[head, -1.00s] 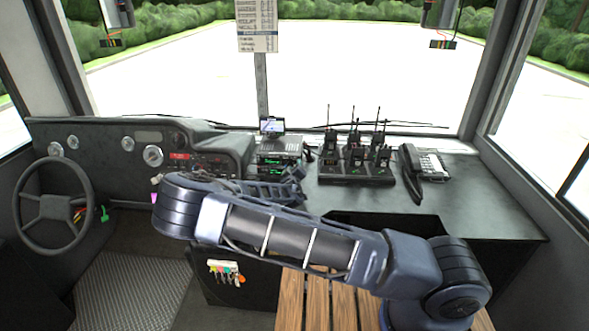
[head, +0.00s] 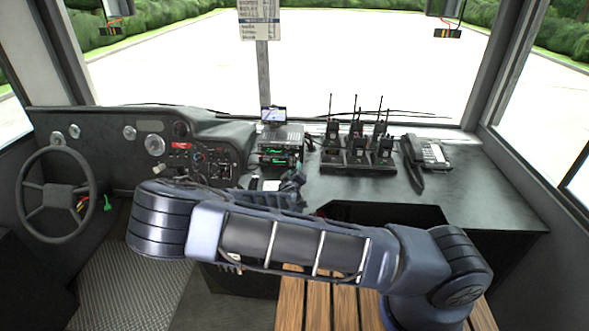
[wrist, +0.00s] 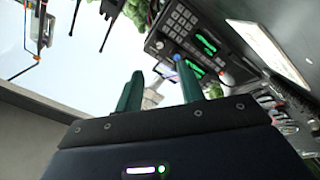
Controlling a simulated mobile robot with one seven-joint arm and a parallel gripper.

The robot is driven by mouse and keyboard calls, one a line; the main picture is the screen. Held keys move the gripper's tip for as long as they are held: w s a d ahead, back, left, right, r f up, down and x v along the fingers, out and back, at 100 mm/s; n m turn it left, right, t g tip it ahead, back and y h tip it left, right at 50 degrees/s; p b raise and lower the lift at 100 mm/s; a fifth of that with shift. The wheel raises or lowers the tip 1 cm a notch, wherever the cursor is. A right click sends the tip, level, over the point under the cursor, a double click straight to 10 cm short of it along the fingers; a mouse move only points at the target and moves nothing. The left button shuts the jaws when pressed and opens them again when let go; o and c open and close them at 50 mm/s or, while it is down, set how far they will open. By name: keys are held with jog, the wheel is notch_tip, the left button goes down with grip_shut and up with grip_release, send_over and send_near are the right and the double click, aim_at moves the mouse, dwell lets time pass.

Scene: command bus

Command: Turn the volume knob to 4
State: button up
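The radio unit (head: 280,140) stands on the dashboard in the head view, with green-lit displays. In the wrist view the radio (wrist: 185,22) appears tilted, with a keypad and green displays. A small blue round spot shows beside the tip of my right-hand finger; I cannot tell if it is the volume knob, nor read any setting. My gripper (wrist: 158,78) has two green fingers spread apart, with no object clearly held. A pale shape shows between them, apparently behind. In the head view my gripper is near the radio's front, largely hidden by my arm.
Several walkie-talkies stand in a charger (head: 345,166) right of the radio, then a desk phone (head: 428,152). A small screen (head: 273,115) sits above the radio. The steering wheel (head: 60,197) is at left. The counter's right side is clear.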

aim_at(297, 155)
dwell(0.3)
jog(key=n, duration=0.2)
jog(key=f+n, duration=0.1)
jog(key=n, duration=0.2)
jog(key=shift+d+f+y, duration=0.1)
jog(key=shift+f+y, duration=0.05)
jog(key=shift+y, duration=0.15)
jog(key=n, duration=0.4)
jog(key=shift+s+d+f+n, duration=0.1)
jog(key=shift+f+n, duration=0.1)
jog(key=shift+n, duration=0.1)
jog(key=n, duration=0.4)
jog(key=shift+d+r, duration=0.1)
jog(key=n, duration=0.2)
jog(key=r+n, duration=0.1)
jog(key=n, duration=0.1)
jog(key=shift+s+n, duration=0.15)
jog(key=shift+n, duration=0.15)
jog(key=shift+w+a, duration=0.2)
jog(key=shift+w, duration=5.2)
jog(key=shift+c, duration=0.6)
grip_shut()
